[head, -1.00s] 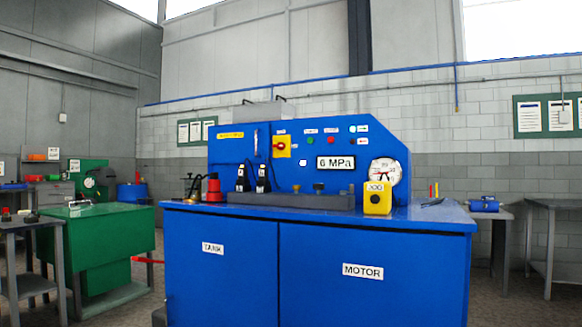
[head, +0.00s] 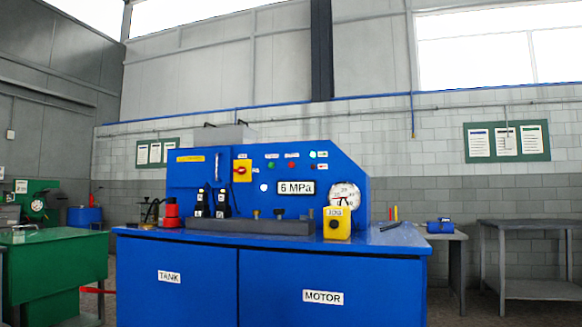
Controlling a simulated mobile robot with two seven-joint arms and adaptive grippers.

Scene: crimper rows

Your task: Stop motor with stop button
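A blue machine (head: 205,280) with doors labelled TANK and MOTOR stands ahead in the head view. A yellow JOG box (head: 337,231) with a dark button stands on the top at the right, in front of a round gauge (head: 346,193). Neither of my grippers is in view.
A green bench (head: 55,255) stands at the left. A grey table (head: 530,224) and a smaller one with a blue object (head: 440,226) stand at the right. Black-and-white bottles (head: 222,205) and a red cylinder (head: 172,215) stand on the machine's top.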

